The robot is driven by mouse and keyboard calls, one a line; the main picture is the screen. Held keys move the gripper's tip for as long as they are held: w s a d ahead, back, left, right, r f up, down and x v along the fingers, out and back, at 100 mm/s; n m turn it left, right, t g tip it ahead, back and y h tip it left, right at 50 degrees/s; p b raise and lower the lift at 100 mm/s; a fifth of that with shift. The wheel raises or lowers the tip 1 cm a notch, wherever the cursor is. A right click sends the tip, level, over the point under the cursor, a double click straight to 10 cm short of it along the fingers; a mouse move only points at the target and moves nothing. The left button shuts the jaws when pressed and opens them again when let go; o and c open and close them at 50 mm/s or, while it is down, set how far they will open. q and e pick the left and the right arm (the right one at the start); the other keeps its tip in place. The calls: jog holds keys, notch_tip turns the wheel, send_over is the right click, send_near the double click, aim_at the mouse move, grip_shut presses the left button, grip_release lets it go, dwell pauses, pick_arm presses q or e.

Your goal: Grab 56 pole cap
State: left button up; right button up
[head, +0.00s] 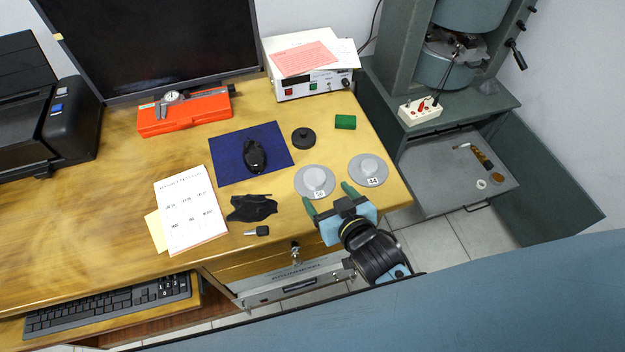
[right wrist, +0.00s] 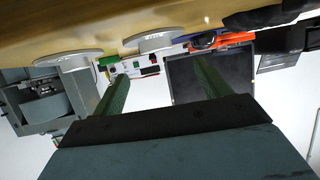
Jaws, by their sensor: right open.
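The 56 pole cap (head: 314,178) is a grey disc with a raised centre and a white "56" label, lying flat near the table's front right edge. A similar 44 pole cap (head: 368,167) lies to its right. My right gripper (head: 328,196) has two green fingers, spread apart with nothing between them. In the head view its fingertips are just in front of the 56 cap. The right wrist view is upside down; there the 56 cap (right wrist: 150,41) appears above the gap between the fingers (right wrist: 162,72), and the 44 cap (right wrist: 67,58) is to the left. My left gripper is out of view.
Behind the caps are a black round knob-like piece (head: 303,138) and a green block (head: 345,122). A blue mat (head: 228,160) with a black mouse, a black cloth-like item (head: 252,207) and paper sheets (head: 190,210) lie left. The magnet stand (head: 395,45) is at the right.

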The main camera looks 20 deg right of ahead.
aim_at(316, 179)
jog(key=x, duration=0.4)
jog(key=b+x, duration=0.1)
jog(key=x, duration=0.2)
jog(key=shift+w+d+f+b, duration=0.1)
jog(key=shift+d+f+b, duration=0.15)
jog(key=shift+d+b, duration=0.1)
jog(key=shift+w+a+f, duration=0.1)
jog(key=shift+w+f, duration=0.1)
jog(key=shift+w, duration=0.2)
jog(key=c, duration=1.6)
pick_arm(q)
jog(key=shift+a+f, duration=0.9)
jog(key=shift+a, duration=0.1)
pick_arm(e)
jog(key=shift+r, duration=0.25)
jog(key=shift+c, duration=0.2)
